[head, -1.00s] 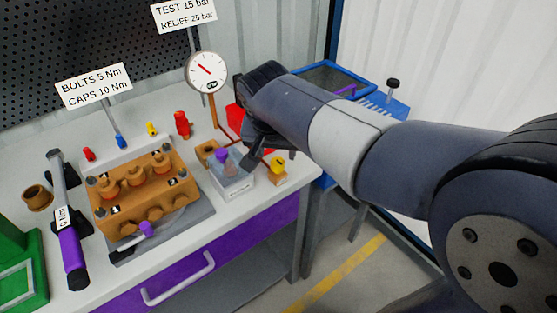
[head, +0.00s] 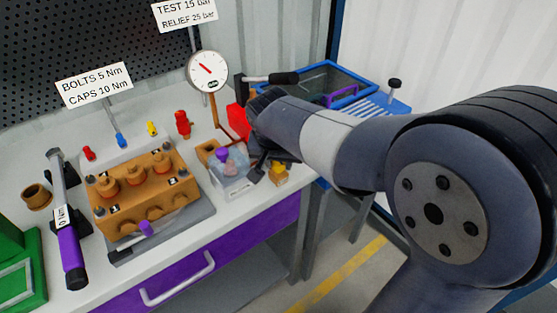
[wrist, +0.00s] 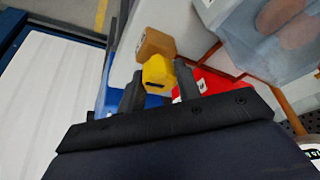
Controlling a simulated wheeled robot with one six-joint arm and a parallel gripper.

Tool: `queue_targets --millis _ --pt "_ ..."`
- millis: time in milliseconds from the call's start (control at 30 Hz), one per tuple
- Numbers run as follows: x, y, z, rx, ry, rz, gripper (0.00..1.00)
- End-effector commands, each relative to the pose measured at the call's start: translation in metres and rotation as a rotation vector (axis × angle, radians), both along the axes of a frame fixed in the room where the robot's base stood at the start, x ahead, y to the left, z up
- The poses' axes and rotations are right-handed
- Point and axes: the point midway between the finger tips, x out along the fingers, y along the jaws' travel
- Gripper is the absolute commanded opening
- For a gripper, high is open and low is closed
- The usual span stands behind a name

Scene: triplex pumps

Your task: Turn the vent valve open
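The vent valve is probably the yellow knob (head: 278,167) on a small brass block (head: 279,179) at the right end of the bench. In the wrist view the yellow knob (wrist: 158,72) sits in front of my gripper, with the brass block (wrist: 155,44) beyond it. My gripper (wrist: 158,84) is open, with one dark finger on each side of the knob and gaps showing; it looks empty. In the head view my gripper (head: 262,165) is beside the knob, partly hidden by my arm. Exact contact cannot be told.
A clear box (head: 232,180) with a purple-topped part stands just left of the knob. A pressure gauge (head: 207,71) rises behind, and a red block (head: 239,117) sits near my arm. The brass pump (head: 145,190) is further left. A blue-framed tray table (head: 375,100) stands right.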

Motion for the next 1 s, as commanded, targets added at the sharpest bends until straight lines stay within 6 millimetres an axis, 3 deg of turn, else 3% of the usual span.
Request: queue_targets --millis 300,667,1000 --pt "-0.0001 0.0000 0.0002 0.000 0.000 0.000 0.07" --pt "0.0002 -0.0004 0.0014 0.001 -0.001 0.065 0.07" --pt "0.0002 -0.0010 0.0022 0.001 0.000 0.323 0.07"
